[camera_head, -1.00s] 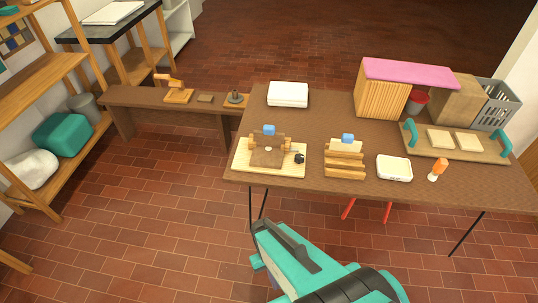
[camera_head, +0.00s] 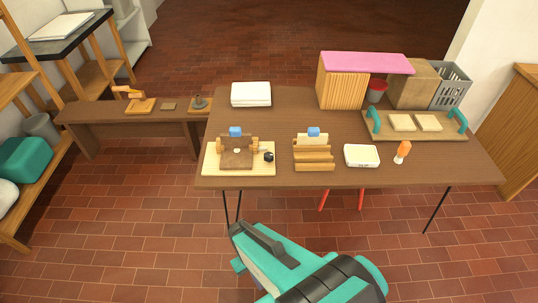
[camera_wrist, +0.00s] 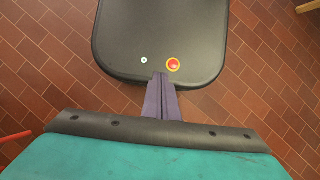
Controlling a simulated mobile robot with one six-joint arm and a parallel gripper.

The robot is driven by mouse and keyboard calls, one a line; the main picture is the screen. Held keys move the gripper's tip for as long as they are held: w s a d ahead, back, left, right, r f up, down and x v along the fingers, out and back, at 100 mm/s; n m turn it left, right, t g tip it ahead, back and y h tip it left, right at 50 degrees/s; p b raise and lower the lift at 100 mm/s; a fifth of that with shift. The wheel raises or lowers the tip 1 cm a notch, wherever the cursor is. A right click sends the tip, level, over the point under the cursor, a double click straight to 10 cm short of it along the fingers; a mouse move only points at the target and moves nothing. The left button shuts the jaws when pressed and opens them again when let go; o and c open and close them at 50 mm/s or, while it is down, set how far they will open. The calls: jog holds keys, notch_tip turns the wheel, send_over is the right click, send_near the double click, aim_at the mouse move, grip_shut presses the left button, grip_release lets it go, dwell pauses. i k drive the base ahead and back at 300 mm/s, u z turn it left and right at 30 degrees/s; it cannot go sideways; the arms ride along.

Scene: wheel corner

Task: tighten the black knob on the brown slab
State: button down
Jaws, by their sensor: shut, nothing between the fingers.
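The black knob (camera_head: 268,157) is at the right side of a brown slab (camera_head: 236,160). The slab is on a pale board (camera_head: 211,160) at the near left of the brown table, between wooden blocks with a blue piece (camera_head: 235,132) behind. My gripper (camera_wrist: 163,76) shows in the wrist view as two dark fingers pressed together, shut and empty. It points over a black surface with a red button, far from the knob. In the head view only my teal arm shows, in front of the table; the fingers are hidden. The knob is outside the wrist view.
On the table (camera_head: 300,112) stand a stepped wooden rack (camera_head: 314,157), a white box (camera_head: 362,155), an orange-topped bottle (camera_head: 402,152) and a tray with teal handles (camera_head: 380,131). A low bench (camera_head: 90,111) is at the left.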

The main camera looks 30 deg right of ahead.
aim_at(268, 156)
jog(key=z, duration=0.1)
jog(key=k, duration=1.05)
jog(key=u, duration=1)
jog(key=i, duration=0.55)
jog(key=z, duration=0.1)
